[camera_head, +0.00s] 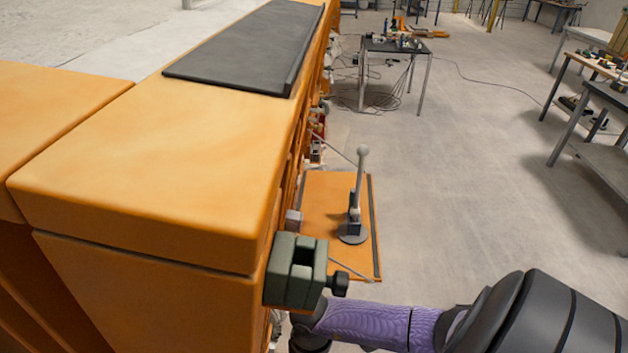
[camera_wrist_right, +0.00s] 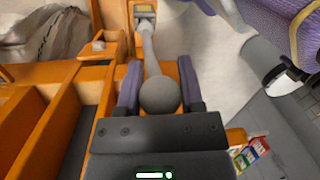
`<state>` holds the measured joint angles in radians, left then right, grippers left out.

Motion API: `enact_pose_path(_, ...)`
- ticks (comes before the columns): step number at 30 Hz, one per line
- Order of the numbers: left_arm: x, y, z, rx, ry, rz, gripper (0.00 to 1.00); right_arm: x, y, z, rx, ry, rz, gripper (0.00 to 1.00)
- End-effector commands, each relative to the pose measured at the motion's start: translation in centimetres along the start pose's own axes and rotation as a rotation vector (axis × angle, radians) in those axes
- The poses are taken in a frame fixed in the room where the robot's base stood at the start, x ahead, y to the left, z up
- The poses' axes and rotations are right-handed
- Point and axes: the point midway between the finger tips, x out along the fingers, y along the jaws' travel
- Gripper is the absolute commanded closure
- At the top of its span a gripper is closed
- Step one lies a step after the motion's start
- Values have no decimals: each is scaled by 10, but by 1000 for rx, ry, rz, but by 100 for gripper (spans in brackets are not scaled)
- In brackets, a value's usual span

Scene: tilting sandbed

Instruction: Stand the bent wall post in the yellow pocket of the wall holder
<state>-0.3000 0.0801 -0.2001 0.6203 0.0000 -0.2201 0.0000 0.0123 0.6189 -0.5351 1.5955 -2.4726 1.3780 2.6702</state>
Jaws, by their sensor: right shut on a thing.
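The bent wall post is grey with a ball end; in the right wrist view its ball (camera_wrist_right: 160,95) sits between the two fingers of my right gripper (camera_wrist_right: 159,82). The gripper is shut on it. Its shaft (camera_wrist_right: 149,47) runs away from the ball with a bend. Its far end meets a small pale holder with a yellow patch (camera_wrist_right: 145,9) at the top of the view. I cannot tell whether the end is inside a pocket or only in front of it. My left gripper is in neither view.
A large orange bed wall (camera_head: 150,170) fills the left. A dark green clamp block (camera_head: 285,285) sticks out from its corner. Beyond, a hinged orange shelf (camera_head: 322,200) carries a grey ball-topped lever (camera_head: 361,175). In the wrist view, orange compartments (camera_wrist_right: 40,125) lie left. Open floor (camera_head: 470,170) is to the right.

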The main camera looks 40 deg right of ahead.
Motion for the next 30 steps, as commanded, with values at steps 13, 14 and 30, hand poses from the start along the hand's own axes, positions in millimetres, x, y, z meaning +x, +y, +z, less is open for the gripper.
enact_pose_path(13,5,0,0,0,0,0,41,8,1,0,0,-1,0,30)
enact_pose_path(14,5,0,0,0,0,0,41,8,1,0,0,-1,0,24)
enact_pose_path(30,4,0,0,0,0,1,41,7,1,0,0,-1,0,0)
